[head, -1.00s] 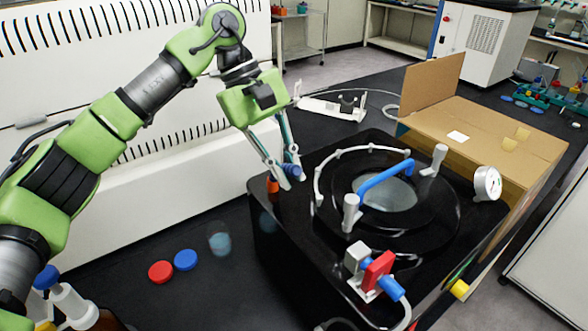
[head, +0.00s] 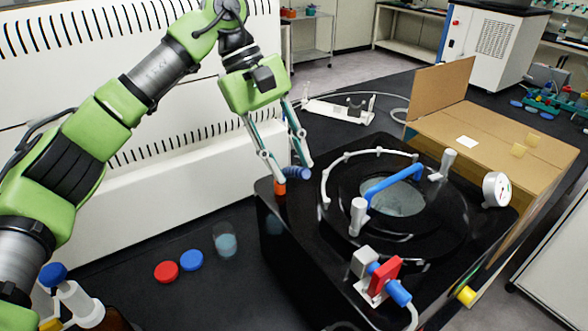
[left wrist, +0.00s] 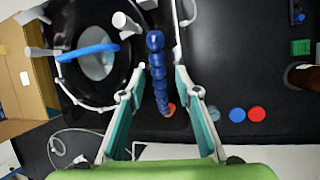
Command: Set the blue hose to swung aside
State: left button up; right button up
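The blue segmented hose (left wrist: 157,72) runs between the two fingers of my left gripper (left wrist: 167,82) in the left wrist view, with a visible gap on either side. In the head view the hose (head: 298,173) shows as a short blue piece at the back left corner of the black freeze dryer (head: 285,225), beside an orange fitting (head: 279,188). My left gripper (head: 294,173) is open, its fingers pointing down around the hose. Part of the hose is hidden by the fingers in the head view. My right gripper is not in view.
The dryer's round lid has a blue handle (head: 392,182) and a white ring around it. A gauge (head: 497,189) and a red valve (head: 385,275) stand on the machine. Red (head: 166,272) and blue (head: 191,260) caps and a beaker (head: 225,243) lie to the left. A cardboard box (head: 490,135) is behind right.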

pick_arm(q)
jog(key=v, duration=0.9)
jog(key=shift+r, duration=0.2)
jog(key=shift+a, duration=0.1)
